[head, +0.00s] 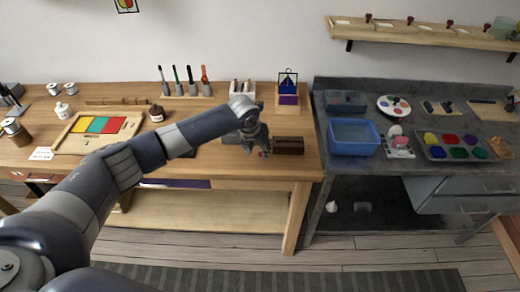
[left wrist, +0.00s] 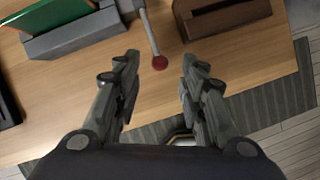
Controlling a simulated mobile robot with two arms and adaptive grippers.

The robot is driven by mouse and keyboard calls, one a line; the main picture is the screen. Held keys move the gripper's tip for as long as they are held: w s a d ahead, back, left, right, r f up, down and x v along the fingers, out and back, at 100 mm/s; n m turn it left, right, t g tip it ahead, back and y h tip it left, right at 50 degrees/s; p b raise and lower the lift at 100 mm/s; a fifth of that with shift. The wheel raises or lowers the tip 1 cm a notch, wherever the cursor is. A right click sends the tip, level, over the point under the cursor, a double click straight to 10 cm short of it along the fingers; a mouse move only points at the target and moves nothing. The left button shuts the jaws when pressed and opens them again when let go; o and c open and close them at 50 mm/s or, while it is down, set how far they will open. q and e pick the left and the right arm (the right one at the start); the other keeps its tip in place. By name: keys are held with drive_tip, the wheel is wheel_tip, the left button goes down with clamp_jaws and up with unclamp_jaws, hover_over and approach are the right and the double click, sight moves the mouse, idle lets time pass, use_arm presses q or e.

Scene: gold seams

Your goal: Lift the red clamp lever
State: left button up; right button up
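The clamp lever shows in the left wrist view as a thin grey rod with a round red knob (left wrist: 160,63) at its end. The knob lies between my open left fingertips (left wrist: 158,75), apart from both fingers. The rod runs up to a grey part at the top edge; its base is cut off. In the head view my left gripper (head: 256,142) is low over the right part of the wooden table, and the lever is mostly hidden by it. My right gripper does not show.
A grey block (left wrist: 75,40) with a green panel stands left of the lever, and a dark brown box (head: 289,145) stands right of it. The wooden table's front edge is close. A blue bin (head: 353,137) sits on the grey bench to the right.

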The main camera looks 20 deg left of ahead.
sight(260, 155)
use_arm(q)
drive_tip(key=shift+x, duration=1.6)
drive_tip(key=shift+c, duration=0.3)
clamp_jaws()
